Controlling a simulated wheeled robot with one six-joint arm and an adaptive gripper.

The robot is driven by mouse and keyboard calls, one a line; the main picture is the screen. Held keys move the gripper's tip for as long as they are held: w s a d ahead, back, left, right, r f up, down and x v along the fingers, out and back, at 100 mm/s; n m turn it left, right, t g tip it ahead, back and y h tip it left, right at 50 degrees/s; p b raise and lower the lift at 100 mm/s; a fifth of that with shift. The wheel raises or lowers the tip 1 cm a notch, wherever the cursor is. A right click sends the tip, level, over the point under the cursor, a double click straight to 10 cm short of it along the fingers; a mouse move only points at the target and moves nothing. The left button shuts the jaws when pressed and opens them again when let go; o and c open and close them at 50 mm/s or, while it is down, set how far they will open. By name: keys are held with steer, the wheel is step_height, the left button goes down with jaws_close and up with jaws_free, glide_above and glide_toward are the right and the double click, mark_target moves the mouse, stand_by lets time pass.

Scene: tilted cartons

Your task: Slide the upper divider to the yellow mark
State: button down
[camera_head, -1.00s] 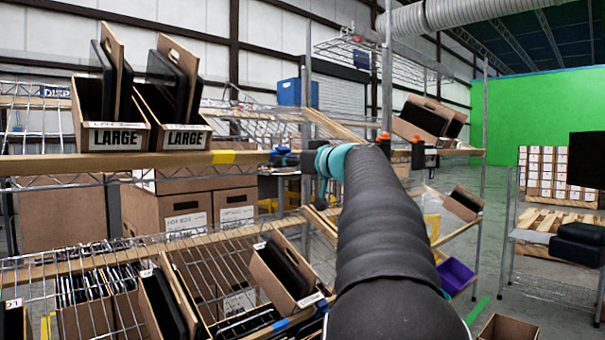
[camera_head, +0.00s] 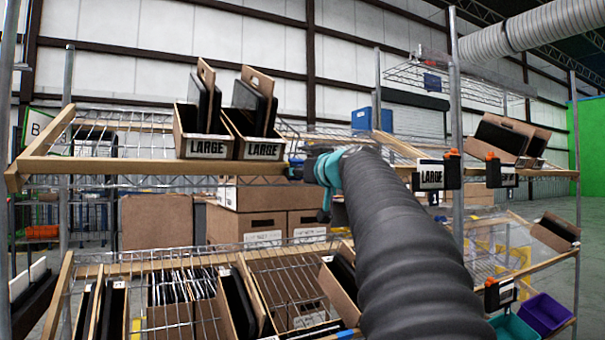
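My gripper (camera_head: 318,170), teal and dark, is at the front wooden rail (camera_head: 130,168) of the upper shelf, just right of two cartons labelled LARGE. A small blue piece (camera_head: 296,168) shows between the right carton and the gripper; I cannot tell whether it is part of the divider or of the gripper. The upper divider is not clearly seen; the gripper and arm cover that stretch of rail. No yellow mark shows on the visible part of the upper rail. The fingertips are too small and hidden to tell their opening.
The left LARGE carton (camera_head: 205,135) and right LARGE carton (camera_head: 258,138) hold dark items and upright cardboard. Sloping wooden end slats bound the shelf, one at left (camera_head: 47,135), one at right (camera_head: 402,146). A lower shelf holds several tilted cartons. A metal post (camera_head: 455,120) stands right of my arm.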

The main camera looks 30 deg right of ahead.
steer(key=shift+a, duration=0.2)
steer(key=c, duration=0.8)
jaws_free()
steer(key=shift+a, duration=0.2)
steer(key=shift+d, duration=0.1)
steer(key=shift+d, duration=0.1)
steer(key=shift+s, duration=0.3)
steer(key=s, duration=1.1)
steer(key=shift+s+a, duration=0.2)
